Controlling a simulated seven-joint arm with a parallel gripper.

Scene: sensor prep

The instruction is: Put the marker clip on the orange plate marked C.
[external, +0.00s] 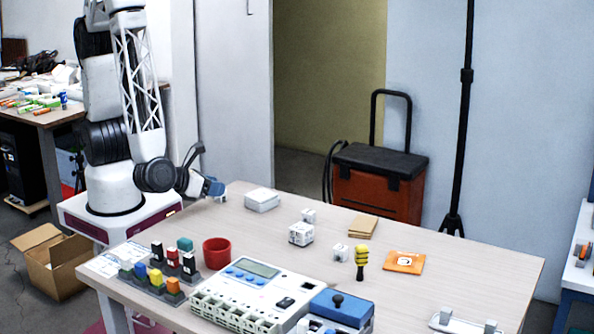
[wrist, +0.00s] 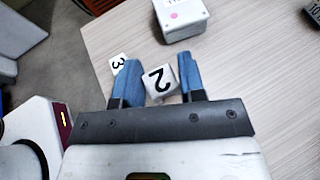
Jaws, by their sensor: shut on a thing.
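My gripper (wrist: 158,75) has its two blue fingers shut on a white piece marked 2 (wrist: 160,79), which appears to be the marker clip. A white face marked 3 (wrist: 118,62) shows beyond the left finger; I cannot tell whether it belongs to the same piece. In the external view my gripper (external: 214,188) is at the table's back-left edge, and the held piece is too small to make out. The orange plate (external: 391,264) lies flat on the right part of the table, far from my gripper. Its white label is too small to read clearly.
A white box (external: 262,200) stands close to my gripper. Several white cubes (external: 301,235), a tan pad (external: 362,227) and a yellow-and-black object (external: 361,262) lie between it and the plate. A red cup (external: 216,254), coloured blocks and a device (external: 240,300) fill the front left.

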